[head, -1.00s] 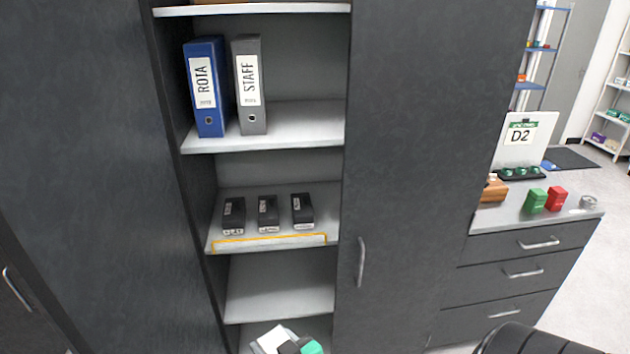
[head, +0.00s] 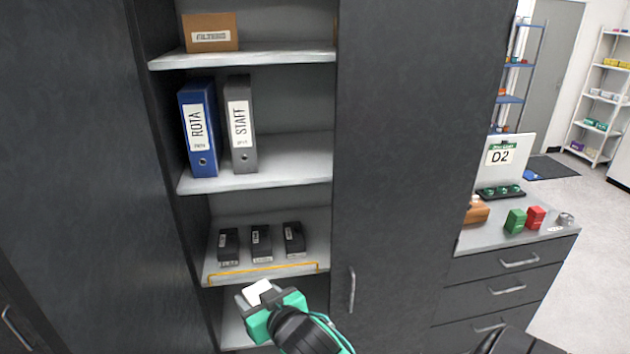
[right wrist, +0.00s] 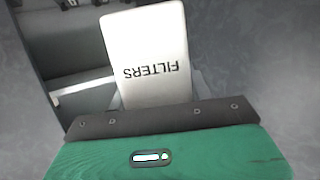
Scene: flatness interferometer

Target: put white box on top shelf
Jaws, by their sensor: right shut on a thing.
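The white box (head: 258,292) is in my right gripper (head: 262,298), in front of the lower part of the open shelf unit. In the right wrist view the white box (right wrist: 145,52) fills the middle, with "FILTERS" upside down on its face. The gripper is shut on it; its fingers are mostly hidden. The top shelf in view (head: 290,56) is high above the gripper and holds a brown box (head: 210,32) at its left. My left gripper is not in view.
Below are a shelf with a blue binder (head: 198,130) and a grey binder (head: 241,125), and one with three black boxes (head: 261,243) behind a yellow outline (head: 262,272). A closed dark door (head: 420,150) stands right of the opening. The top shelf's right part looks clear.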

